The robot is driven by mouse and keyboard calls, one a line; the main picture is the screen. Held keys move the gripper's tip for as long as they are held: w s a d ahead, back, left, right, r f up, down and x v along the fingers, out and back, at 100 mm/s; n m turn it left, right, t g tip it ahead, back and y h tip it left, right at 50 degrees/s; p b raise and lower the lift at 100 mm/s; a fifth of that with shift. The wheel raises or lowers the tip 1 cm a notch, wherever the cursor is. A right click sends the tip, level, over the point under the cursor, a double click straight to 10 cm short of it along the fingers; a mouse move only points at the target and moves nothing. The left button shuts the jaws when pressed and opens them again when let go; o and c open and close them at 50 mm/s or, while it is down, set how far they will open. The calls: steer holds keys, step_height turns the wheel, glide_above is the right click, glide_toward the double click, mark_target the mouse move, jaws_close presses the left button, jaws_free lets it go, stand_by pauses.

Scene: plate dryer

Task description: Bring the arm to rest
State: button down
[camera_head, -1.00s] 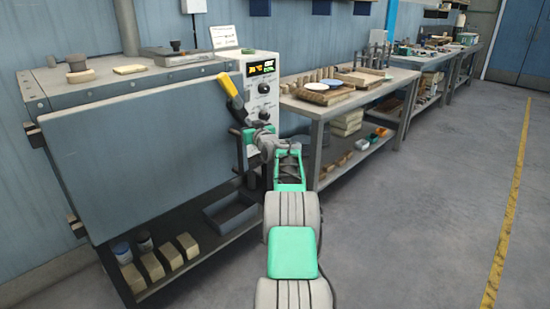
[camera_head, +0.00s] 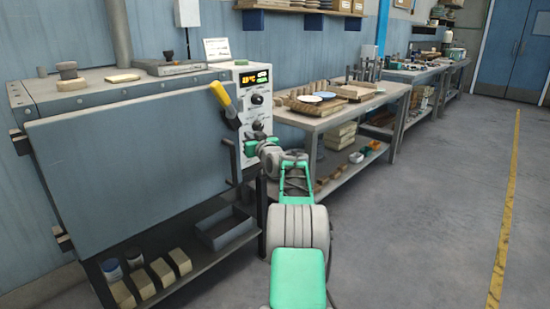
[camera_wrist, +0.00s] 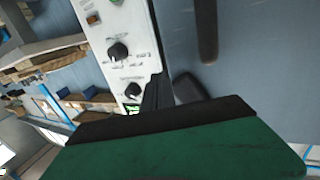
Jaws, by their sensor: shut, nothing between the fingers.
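My gripper (camera_head: 250,147) is at the front right edge of the plate dryer, just below the yellow-and-dark lever (camera_head: 224,100). Its fingers are small in the head view. In the wrist view my gripper (camera_wrist: 158,93) shows dark fingers beyond the large green wrist housing, which hides much of the lower picture. The jaws are shut and hold nothing. The dryer door (camera_head: 130,165) stands as a broad grey panel. A dark bar (camera_wrist: 206,30) lies in front of the grey surface in the wrist view. I cannot tell whether my fingers touch anything.
The control panel (camera_head: 256,100) with knobs and a lit display is close behind my gripper. A bench (camera_head: 345,118) with boards and plates stands to its right. A shelf with a grey tray (camera_head: 224,228) is under the dryer. The floor (camera_head: 420,230) at right is clear.

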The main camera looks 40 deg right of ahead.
steer(key=s, duration=0.9)
steer(key=w+a+r+n+g+y+p, duration=0.1)
steer(key=w+a+r+g+y+p, duration=0.2)
steer(key=a, duration=0.6)
steer(key=a+r+n+y+p, duration=0.1)
steer(key=a+r+p, duration=0.1)
steer(key=a+p, duration=0.6)
steer(key=s+a+r+g+y+p, duration=0.1)
steer(key=s+a+g+p, duration=0.3)
steer(key=a, duration=1.2)
steer(key=s+a+g+p, duration=0.2)
steer(key=s+a, duration=0.3)
steer(key=s, duration=0.4)
steer(key=s+a+f+n+g+p, duration=0.1)
steer(key=s+a+g+p, duration=0.1)
steer(key=s+a, duration=0.4)
steer(key=s+a+n+g+p, duration=0.1)
steer(key=s+a+p, duration=0.3)
steer(key=s, duration=0.8)
steer(key=shift+a+f+g+y, duration=0.4)
steer(key=shift+a+g, duration=0.5)
steer(key=shift+a, duration=0.05)
steer(key=shift+w, duration=0.1)
